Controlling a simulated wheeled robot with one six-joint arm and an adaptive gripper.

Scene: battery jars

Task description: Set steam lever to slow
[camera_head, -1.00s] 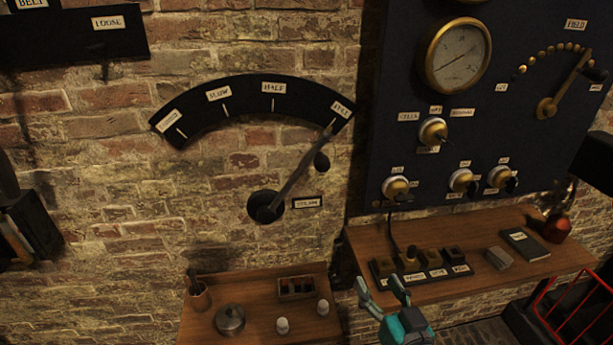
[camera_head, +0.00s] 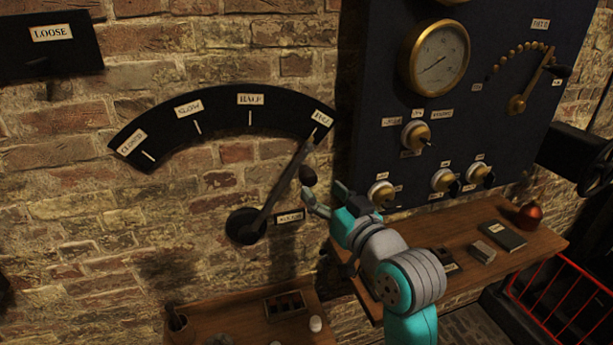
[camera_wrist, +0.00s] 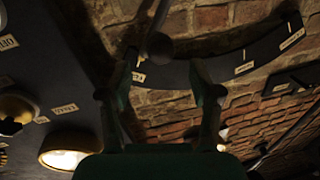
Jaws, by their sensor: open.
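The steam lever (camera_head: 275,191) is a dark arm on a round hub on the brick wall. It tilts up to the right, its tip at the rightmost label, which seems to read FULL. A dark round knob (camera_head: 308,175) stands out near its upper part. The black arc scale (camera_head: 225,116) has labels CLOSED, SLOW (camera_head: 188,108), HALF and the rightmost one. My gripper (camera_head: 323,190) is open and empty, just below and right of the knob. In the wrist view, the knob (camera_wrist: 160,47) appears between and slightly beyond my open fingertips (camera_wrist: 164,62); contact cannot be told.
A dark blue panel (camera_head: 370,130) with a brass gauge (camera_head: 435,57) and dials stands close to the right of the lever. A wooden shelf (camera_head: 540,240) juts out beneath it, and a lower shelf (camera_head: 235,312) is at the bottom.

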